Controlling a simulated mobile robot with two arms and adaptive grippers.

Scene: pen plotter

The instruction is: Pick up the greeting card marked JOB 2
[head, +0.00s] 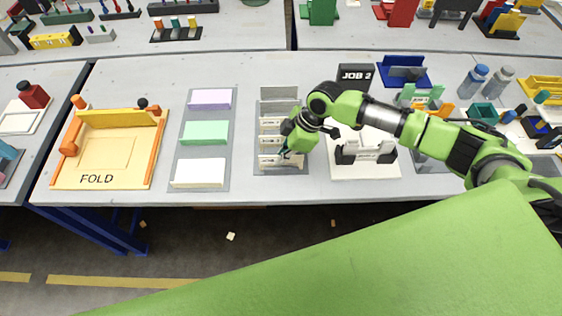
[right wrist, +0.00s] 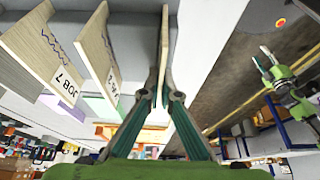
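A rack (head: 260,107) on the table holds upright greeting cards with small JOB labels, too small to read surely in the head view. My right gripper (head: 290,152) is at the right end of the front card (head: 268,161). In the right wrist view, its teal fingers (right wrist: 161,82) close on both faces of a thin card (right wrist: 164,35) seen edge-on, so its label is hidden. Beside it stand a card marked JOB 7 (right wrist: 45,50) and another card (right wrist: 92,50) with a partly seen label. My left gripper (right wrist: 268,66) shows small and empty, its fingers apart.
A black JOB 2 sign (head: 355,76) stands behind a white stand (head: 365,170) right of the rack. A tray (head: 207,115) with purple, green and white stacks is to the left, then a FOLD board (head: 105,175). Bottles and bins crowd the right.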

